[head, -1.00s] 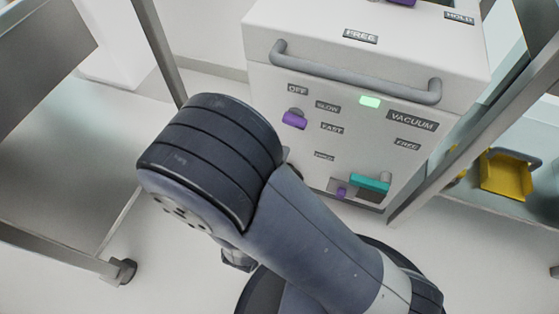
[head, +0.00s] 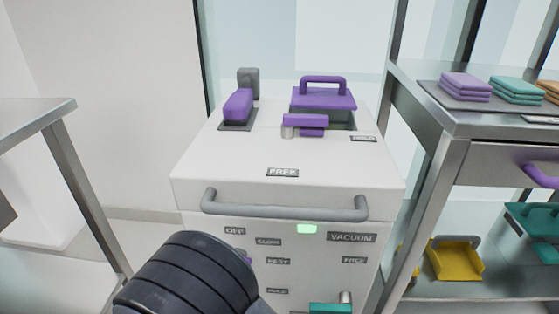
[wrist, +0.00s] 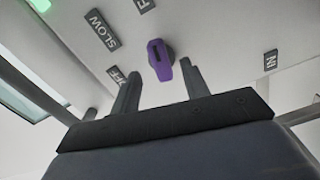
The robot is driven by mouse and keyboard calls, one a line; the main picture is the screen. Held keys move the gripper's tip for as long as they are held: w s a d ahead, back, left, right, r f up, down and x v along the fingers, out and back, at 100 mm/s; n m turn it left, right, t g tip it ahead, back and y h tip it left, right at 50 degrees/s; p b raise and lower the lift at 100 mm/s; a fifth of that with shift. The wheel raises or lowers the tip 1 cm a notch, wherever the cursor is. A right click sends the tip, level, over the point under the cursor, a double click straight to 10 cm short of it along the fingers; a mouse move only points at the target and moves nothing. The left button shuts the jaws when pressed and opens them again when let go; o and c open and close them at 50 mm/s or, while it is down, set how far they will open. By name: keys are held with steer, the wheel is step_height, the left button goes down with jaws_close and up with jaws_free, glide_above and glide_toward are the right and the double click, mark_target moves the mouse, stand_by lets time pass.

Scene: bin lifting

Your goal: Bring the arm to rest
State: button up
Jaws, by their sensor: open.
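In the wrist view my gripper (wrist: 161,70) is open, with two dark fingers apart and nothing held between them. A purple knob (wrist: 160,62) on the white cabinet front lies beyond and between the fingertips. I cannot tell the distance to it. In the head view my dark arm is at the bottom, in front of the white cabinet (head: 285,190), and hides part of its front panel. The gripper itself is out of sight there.
The cabinet has a grey bar handle (head: 285,208), a lit green lamp (head: 307,229) and purple fittings on top. A metal shelf (head: 455,125) with folded cloths and a yellow tray (head: 455,262) stands right. A metal table (head: 35,108) stands left.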

steer(key=w, duration=0.4)
steer(key=shift+w+d+b, duration=0.2)
steer(key=shift+w+b, duration=0.1)
steer(key=shift+s, duration=0.1)
steer(key=s+p, duration=0.2)
steer(key=s, duration=0.9)
steer(key=w+n+p, duration=0.6)
steer(key=w+p, duration=0.2)
steer(key=w, duration=0.3)
steer(key=shift+r, duration=0.4)
stand_by(0.4)
steer(key=shift+w+f+n, duration=0.1)
steer(key=shift+n, duration=0.2)
steer(key=shift+d, duration=0.1)
